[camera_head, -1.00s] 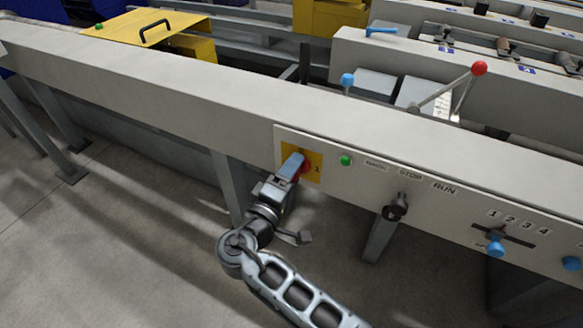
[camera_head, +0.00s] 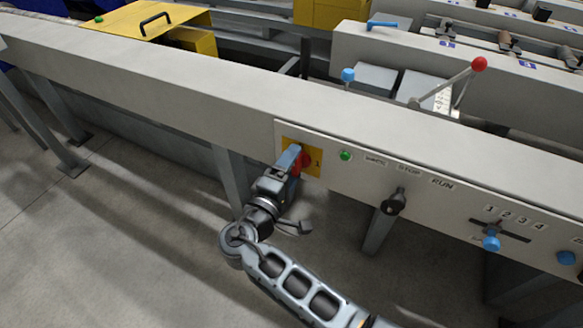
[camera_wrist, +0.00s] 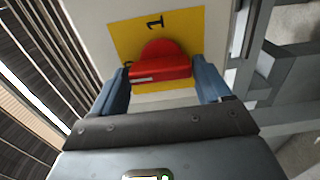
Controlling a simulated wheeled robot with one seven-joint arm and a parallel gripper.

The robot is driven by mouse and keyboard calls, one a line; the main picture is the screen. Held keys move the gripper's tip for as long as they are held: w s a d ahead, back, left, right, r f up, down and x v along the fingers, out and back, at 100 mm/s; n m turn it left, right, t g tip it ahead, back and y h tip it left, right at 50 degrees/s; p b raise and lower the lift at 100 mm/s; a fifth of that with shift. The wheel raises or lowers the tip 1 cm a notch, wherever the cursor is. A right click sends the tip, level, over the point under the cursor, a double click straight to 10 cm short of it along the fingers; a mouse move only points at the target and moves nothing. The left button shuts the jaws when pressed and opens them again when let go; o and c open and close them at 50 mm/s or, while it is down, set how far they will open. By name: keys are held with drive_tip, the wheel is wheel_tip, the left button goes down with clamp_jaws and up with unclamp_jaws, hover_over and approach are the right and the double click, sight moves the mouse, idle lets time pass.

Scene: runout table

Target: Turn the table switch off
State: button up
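The table switch is a red rotary knob (camera_head: 305,160) on a yellow plate (camera_head: 315,168) at the left end of the control panel. The "1" is above the knob and a partly covered mark is by the left finger. In the head view, my gripper (camera_head: 290,162) reaches the knob from below left and hides part of it and of the plate.
Right of the switch are a green button (camera_head: 346,155), a black selector handle (camera_head: 393,204) under lettering, and a blue-knobbed slider (camera_head: 491,242) by numbers. A red-balled lever (camera_head: 479,64) rises behind the beam (camera_head: 180,90). The floor in front is clear.

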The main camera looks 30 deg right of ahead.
drive_tip(key=shift+o, duration=1.3)
drive_tip(key=shift+s, duration=0.1)
drive_tip(key=v, duration=0.7)
drive_tip(key=shift+s+a, duration=0.2)
drive_tip(key=shift+a, duration=0.05)
drive_tip(key=shift+f, duration=0.1)
